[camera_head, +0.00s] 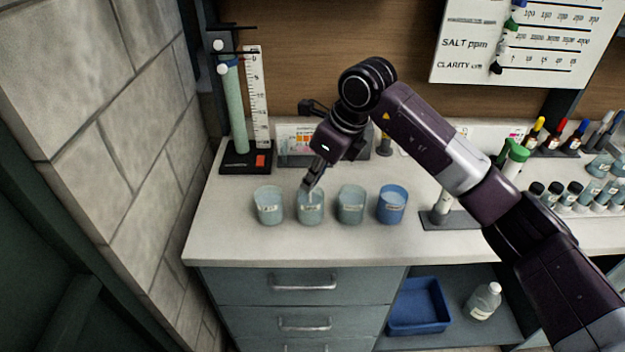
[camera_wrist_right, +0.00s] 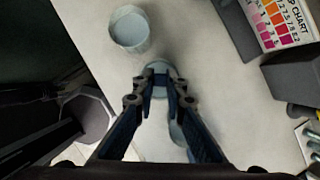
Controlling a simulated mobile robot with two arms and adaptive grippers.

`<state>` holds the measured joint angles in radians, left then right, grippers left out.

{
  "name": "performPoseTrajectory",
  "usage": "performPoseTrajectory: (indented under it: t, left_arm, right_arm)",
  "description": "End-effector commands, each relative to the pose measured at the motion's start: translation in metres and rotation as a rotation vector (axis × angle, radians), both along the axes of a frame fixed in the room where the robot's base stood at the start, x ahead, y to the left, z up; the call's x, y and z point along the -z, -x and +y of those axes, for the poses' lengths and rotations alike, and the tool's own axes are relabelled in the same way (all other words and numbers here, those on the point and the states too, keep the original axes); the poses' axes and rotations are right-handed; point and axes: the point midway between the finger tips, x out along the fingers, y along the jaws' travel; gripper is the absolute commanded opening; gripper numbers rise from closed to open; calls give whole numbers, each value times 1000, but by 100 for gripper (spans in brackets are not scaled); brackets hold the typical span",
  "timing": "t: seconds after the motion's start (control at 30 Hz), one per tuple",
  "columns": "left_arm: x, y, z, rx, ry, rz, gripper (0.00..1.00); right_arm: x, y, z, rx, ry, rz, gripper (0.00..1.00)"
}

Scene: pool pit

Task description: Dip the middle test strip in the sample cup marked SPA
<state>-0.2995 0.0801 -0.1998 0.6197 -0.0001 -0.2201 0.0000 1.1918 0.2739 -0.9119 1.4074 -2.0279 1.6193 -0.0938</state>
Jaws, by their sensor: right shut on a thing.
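Several small cups stand in a row on the counter. The leftmost cup (camera_head: 269,208) is pale, the second (camera_head: 311,212) and third (camera_head: 351,208) are grey-green, and the rightmost (camera_head: 392,207) is blue. Their labels are too small to read, so I cannot tell which is SPA. My right gripper (camera_head: 313,180) points down over the second cup, shut on a thin pale test strip whose lower end appears at that cup's mouth; whether it touches liquid is unclear. In the right wrist view the gripper (camera_wrist_right: 160,75) covers most of this cup. My left gripper is out of view.
A tall tube on a black stand (camera_head: 245,163) and a strip chart (camera_head: 296,145) stand behind the cups. A grey stand (camera_head: 449,219) is right of them, with bottles and vials beyond. The counter front is clear. A blue tray (camera_head: 418,306) sits on the lower shelf.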

Motion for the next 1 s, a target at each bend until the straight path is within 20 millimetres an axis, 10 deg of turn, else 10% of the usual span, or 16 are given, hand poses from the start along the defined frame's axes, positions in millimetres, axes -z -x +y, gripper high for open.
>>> performPoseTrajectory:
  t: [1.0]
  left_arm:
    - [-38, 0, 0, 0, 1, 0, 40]
  right_arm:
    - [-74, 0, -1, 0, 1, 0, 4]
